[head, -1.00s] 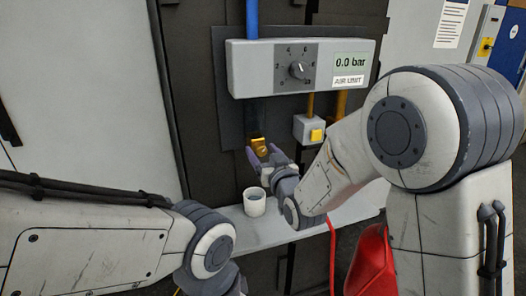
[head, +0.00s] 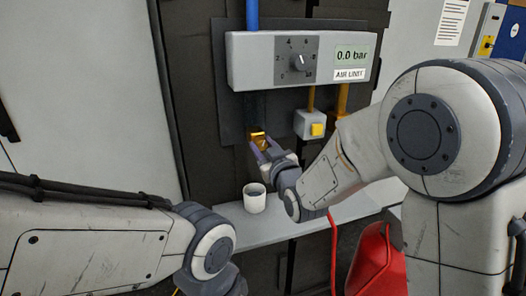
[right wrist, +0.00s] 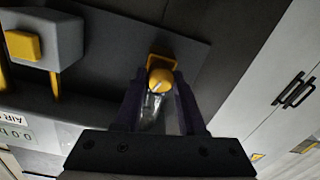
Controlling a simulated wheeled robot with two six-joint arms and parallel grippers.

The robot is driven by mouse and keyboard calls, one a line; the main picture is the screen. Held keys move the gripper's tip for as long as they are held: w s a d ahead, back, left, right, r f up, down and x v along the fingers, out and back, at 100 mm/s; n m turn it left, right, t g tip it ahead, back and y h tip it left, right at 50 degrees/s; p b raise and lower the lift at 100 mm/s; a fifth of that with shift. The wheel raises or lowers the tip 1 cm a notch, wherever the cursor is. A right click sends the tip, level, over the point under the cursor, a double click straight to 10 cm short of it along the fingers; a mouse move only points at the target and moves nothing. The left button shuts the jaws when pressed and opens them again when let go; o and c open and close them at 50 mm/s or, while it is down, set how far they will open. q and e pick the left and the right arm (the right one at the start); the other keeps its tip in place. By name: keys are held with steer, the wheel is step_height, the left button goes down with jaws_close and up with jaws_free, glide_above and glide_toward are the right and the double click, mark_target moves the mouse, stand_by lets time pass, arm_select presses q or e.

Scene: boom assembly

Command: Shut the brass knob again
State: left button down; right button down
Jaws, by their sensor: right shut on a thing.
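The brass knob (head: 258,138) sits below the grey air unit (head: 300,87), which reads 0.0 bar. My right gripper (head: 262,147) reaches up to it from the lower right. In the right wrist view the knob (right wrist: 160,80) shows as a yellow round piece with a pale line across its face. The two dark fingers of my right gripper (right wrist: 157,88) stand on either side of it, shut on it. A clear glass-like part (right wrist: 152,108) shows between the fingers. My left arm comes in at the lower left; its gripper is out of view.
A white cup (head: 254,200) stands on the pale shelf (head: 285,224) below the knob. A small box with a yellow button (head: 317,129) is to the right. A red can (head: 372,262) stands at the lower right, beside a red hose.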

steer(key=n+b, duration=0.2)
steer(key=n, duration=0.1)
steer(key=shift+f+n, duration=0.15)
steer(key=shift+n, duration=0.15)
steer(key=n+b, duration=0.2)
steer(key=n, duration=0.1)
steer(key=shift+a+n, duration=0.1)
steer(key=shift+n, duration=0.2)
steer(key=n+b, duration=0.2)
steer(key=n, duration=0.1)
steer(key=shift+n, duration=0.3)
steer(key=n+b, duration=0.1)
steer(key=n, duration=0.2)
steer(key=shift+n+h, duration=0.3)
steer(key=shift+h, duration=0.1)
steer(key=n, duration=0.3)
steer(key=shift+b, duration=0.35)
steer(key=n, duration=0.8)
steer(key=shift+f+n+p, duration=0.1)
steer(key=shift+n+p, duration=0.35)
steer(key=shift+n, duration=1.55)
